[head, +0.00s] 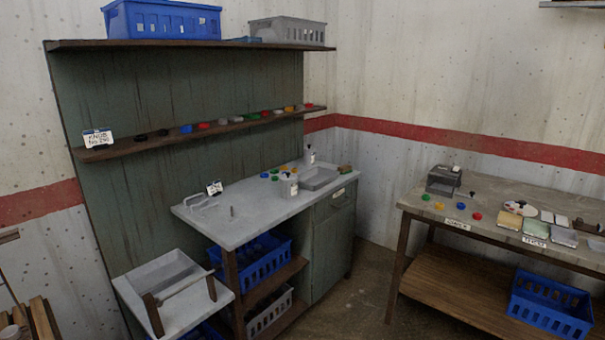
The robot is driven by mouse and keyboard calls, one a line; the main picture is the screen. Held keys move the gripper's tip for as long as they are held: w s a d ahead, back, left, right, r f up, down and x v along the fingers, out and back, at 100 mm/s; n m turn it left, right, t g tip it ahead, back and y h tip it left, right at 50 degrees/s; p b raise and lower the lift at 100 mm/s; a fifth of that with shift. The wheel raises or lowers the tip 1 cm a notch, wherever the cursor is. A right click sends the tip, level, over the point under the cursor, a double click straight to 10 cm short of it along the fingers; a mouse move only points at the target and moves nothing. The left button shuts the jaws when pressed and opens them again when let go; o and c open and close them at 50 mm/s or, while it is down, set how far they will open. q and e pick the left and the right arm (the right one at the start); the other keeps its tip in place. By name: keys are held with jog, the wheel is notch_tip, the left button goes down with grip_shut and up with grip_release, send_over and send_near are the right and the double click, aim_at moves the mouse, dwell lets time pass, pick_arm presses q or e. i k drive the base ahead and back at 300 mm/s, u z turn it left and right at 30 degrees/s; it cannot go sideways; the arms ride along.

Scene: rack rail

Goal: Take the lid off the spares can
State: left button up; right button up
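A small pale container with a label (289,185) stands on the grey worktop (235,229), near its middle. It may be the spares can, but its label is too small to read. Its top looks covered, though I cannot make out a separate lid. A second pale bottle-like container (310,156) stands at the back of the worktop by the wall. Neither of my grippers shows in the head view, and nothing is seen touching these containers.
Several coloured knobs (265,174) lie behind the labelled container, and a grey tray (318,178) sits to its right. A shelf (170,139) holding a row of knobs runs above. A second table (480,231) stands at right, with open floor (366,285) between.

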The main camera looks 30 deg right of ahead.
aim_at(286, 176)
jog(key=z, duration=1.05)
jog(key=i, duration=1.1)
jog(key=z, duration=0.55)
jog(key=i, duration=1.5)
jog(key=u, duration=1.5)
jog(key=i, duration=0.55)
jog(key=u, duration=0.6)
